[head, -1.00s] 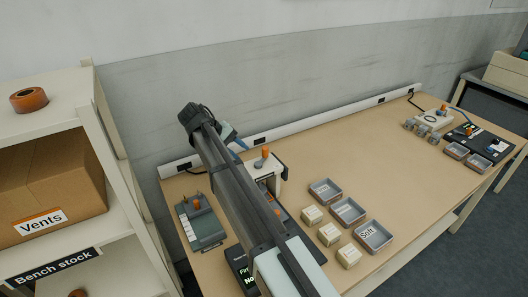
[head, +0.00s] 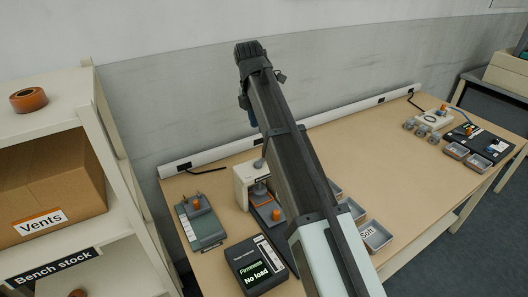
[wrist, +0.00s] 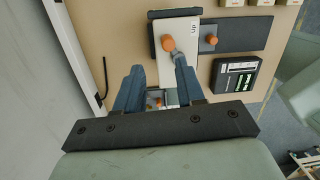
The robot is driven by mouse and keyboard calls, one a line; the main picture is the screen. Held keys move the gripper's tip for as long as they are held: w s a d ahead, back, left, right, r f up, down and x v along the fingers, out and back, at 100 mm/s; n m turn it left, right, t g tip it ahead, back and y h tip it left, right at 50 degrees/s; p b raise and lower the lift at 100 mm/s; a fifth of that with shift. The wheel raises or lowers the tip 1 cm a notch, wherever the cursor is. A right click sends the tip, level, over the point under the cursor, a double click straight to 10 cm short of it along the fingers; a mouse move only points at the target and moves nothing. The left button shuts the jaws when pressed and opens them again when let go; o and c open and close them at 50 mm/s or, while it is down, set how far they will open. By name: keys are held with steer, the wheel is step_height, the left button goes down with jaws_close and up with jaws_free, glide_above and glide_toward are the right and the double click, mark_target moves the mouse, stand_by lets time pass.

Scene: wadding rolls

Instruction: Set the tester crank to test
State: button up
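The firmness tester is a white upright body (head: 245,188) on a dark grey base (head: 264,216) at the near left of the bench. An orange knob (wrist: 168,43) stands on top of its white head in the wrist view; my arm hides it in the head view. A second orange knob (head: 278,214) stands on the base, also visible in the wrist view (wrist: 211,40). Which knob belongs to the crank I cannot tell for sure. My gripper (wrist: 158,66) is open and empty, its fingers apart, with the top knob beyond the fingertips.
A display (head: 257,265) reading "Firmness No load" lies in front of the tester. A grey device (head: 201,222) with an orange knob stands to its left. Trays (head: 376,236) lie right of my arm. A shelf (head: 90,130) borders the left; the right-middle bench is clear.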

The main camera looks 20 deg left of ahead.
mark_target(261, 161)
step_height(261, 161, up, 4)
steer(key=s+d+f+n+y, duration=0.1)
steer(key=d+n, duration=0.1)
steer(key=n, duration=0.3)
step_height(261, 161, down, 13)
steer(key=shift+f, duration=0.1)
stand_by(0.5)
jaws_close()
